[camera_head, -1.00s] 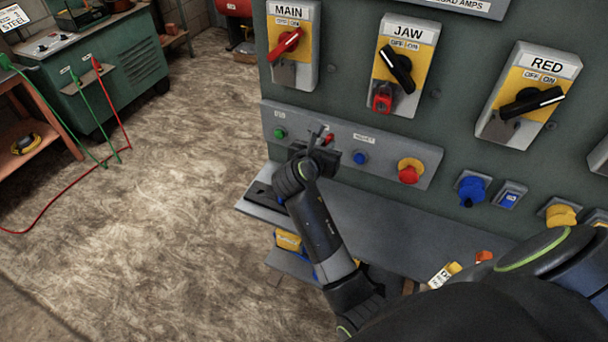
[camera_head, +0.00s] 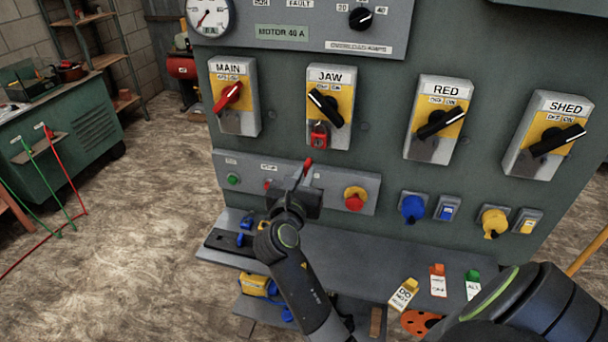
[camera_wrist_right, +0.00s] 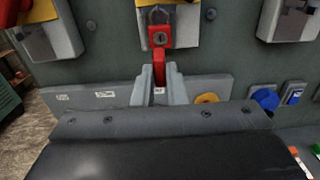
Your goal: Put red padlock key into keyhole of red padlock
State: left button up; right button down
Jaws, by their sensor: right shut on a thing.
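The red padlock (camera_head: 319,136) hangs from the grey switch box labelled JAW. In the right wrist view the padlock (camera_wrist_right: 160,36) shows its round keyhole facing me. My right gripper (camera_head: 302,178) is shut on the red padlock key (camera_head: 308,163), below the padlock and apart from it in the head view. In the right wrist view the red key (camera_wrist_right: 160,72) stands up between the fingertips (camera_wrist_right: 160,85), just under the padlock. Whether it touches the padlock there is hard to tell. The key's lower part is hidden by the fingers. My left gripper is not seen.
The MAIN (camera_head: 234,97), RED (camera_head: 439,120) and SHED (camera_head: 548,136) switch boxes flank the JAW box (camera_head: 332,107). A button strip with a red emergency stop (camera_head: 354,198) runs below. The grey shelf (camera_head: 352,264) holds tags and a blue item (camera_head: 243,233).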

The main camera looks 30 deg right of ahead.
aim_at(311, 158)
jog(key=shift+r, duration=0.15)
jog(key=shift+w+d+p, duration=0.25)
jog(key=shift+d+p, duration=0.05)
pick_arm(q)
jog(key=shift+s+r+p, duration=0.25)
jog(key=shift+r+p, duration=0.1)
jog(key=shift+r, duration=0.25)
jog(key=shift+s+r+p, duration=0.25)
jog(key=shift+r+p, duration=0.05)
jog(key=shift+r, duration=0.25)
pick_arm(e)
jog(key=shift+x, duration=2.45)
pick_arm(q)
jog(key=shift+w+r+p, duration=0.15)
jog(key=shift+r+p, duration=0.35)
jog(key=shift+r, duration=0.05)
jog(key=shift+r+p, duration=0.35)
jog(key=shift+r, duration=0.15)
pick_arm(e)
jog(key=shift+w+d, duration=0.15)
jog(key=shift+w+d, duration=0.15)
jog(key=shift+d, duration=0.05)
pick_arm(q)
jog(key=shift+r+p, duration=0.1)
jog(key=shift+p, duration=0.2)
